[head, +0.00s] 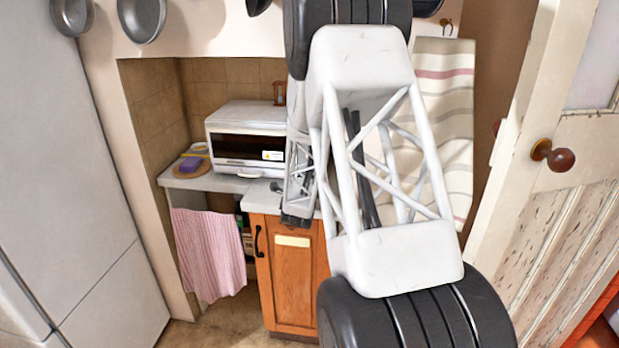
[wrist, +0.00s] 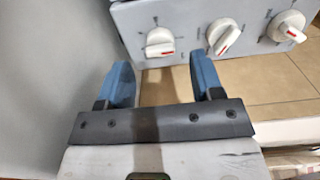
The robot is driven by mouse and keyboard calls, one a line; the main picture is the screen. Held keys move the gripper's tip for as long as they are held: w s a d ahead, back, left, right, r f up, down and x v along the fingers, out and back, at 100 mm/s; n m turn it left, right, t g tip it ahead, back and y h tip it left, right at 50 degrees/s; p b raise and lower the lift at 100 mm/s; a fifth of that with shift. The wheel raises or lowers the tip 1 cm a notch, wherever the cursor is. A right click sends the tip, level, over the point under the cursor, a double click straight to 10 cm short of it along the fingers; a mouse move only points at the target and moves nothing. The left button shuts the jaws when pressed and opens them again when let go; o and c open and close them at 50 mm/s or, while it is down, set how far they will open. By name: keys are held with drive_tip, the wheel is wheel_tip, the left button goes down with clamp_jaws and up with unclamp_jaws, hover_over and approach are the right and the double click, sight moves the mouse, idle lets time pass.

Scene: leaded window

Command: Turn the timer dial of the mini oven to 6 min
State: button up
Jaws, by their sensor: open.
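The white mini oven (head: 222,149) stands on the counter in the head view, its dark glass door shut. My arm hides its right side there, dials included. In the wrist view, its grey control panel (wrist: 189,17) carries three white dials with red marks: one on the left (wrist: 159,42), one in the middle (wrist: 223,37) and one on the right (wrist: 288,26). I cannot tell which is the timer, and the scales are too small to read. My gripper (wrist: 165,80) is open, its blue fingers apart and empty. The left dial appears beyond the gap between them.
The counter (head: 200,181) holds a purple sponge (head: 190,164) left of the oven. A pink cloth (head: 208,255) hangs below. An hourglass-like item (head: 279,93) stands on the oven. A wooden cupboard (head: 290,275) is below; an open door (head: 545,200) stands at right.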

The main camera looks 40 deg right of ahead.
drive_tip(key=shift+x, duration=1.65)
drive_tip(key=c, duration=0.9)
